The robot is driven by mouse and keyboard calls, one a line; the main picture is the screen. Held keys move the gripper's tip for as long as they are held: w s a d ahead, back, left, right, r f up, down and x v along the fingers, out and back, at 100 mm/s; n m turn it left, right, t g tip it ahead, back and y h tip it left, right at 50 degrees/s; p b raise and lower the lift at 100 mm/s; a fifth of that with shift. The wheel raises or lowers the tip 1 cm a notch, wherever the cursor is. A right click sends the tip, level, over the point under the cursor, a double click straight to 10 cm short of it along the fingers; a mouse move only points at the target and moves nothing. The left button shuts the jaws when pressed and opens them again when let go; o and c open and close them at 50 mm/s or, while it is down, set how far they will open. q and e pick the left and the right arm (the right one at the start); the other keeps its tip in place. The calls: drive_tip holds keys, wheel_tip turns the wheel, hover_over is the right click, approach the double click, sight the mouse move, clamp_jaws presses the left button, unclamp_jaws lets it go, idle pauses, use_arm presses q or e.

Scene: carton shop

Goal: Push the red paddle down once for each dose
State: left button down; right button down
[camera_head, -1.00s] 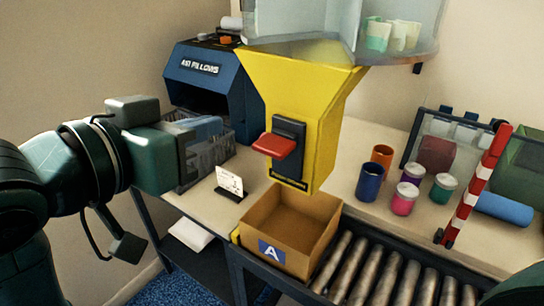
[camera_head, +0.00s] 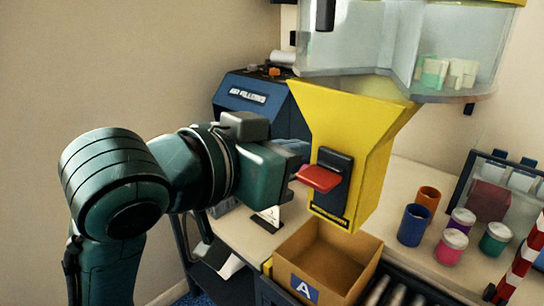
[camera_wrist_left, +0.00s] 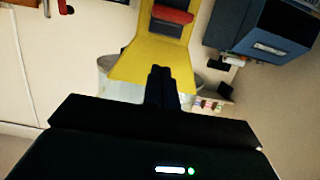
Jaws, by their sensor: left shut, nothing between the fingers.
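The red paddle (camera_head: 320,178) sticks out from a dark plate on the front of the yellow dispenser chute (camera_head: 362,140). In the left wrist view the paddle (camera_wrist_left: 172,15) shows at the top, on the yellow chute (camera_wrist_left: 150,55). My left gripper (camera_head: 297,172) is just left of the paddle, at about its height; its fingertips are hard to make out there. In the left wrist view its dark fingers (camera_wrist_left: 162,72) are together and empty, in front of the chute. I cannot tell whether they touch the paddle. My right gripper is in neither view.
An open carton (camera_head: 318,262) marked A stands below the chute, beside rollers (camera_head: 398,296). Several jars and cups, including a blue cup (camera_head: 414,225), stand to the right. A blue AIR PILLOWS machine (camera_head: 262,103) is behind my left arm. A clear hopper (camera_head: 375,40) sits above the chute.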

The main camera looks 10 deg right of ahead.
sight(309, 173)
use_arm(q)
drive_tip(key=w+d+f, duration=0.2)
drive_tip(key=f, duration=0.1)
drive_tip(key=w+d+f, duration=0.1)
drive_tip(key=shift+d+f+b, duration=0.15)
drive_tip(key=shift+d+b, duration=0.15)
drive_tip(key=shift+b, duration=0.1)
drive_tip(key=shift+s+f, duration=0.1)
drive_tip(key=shift+f, duration=0.3)
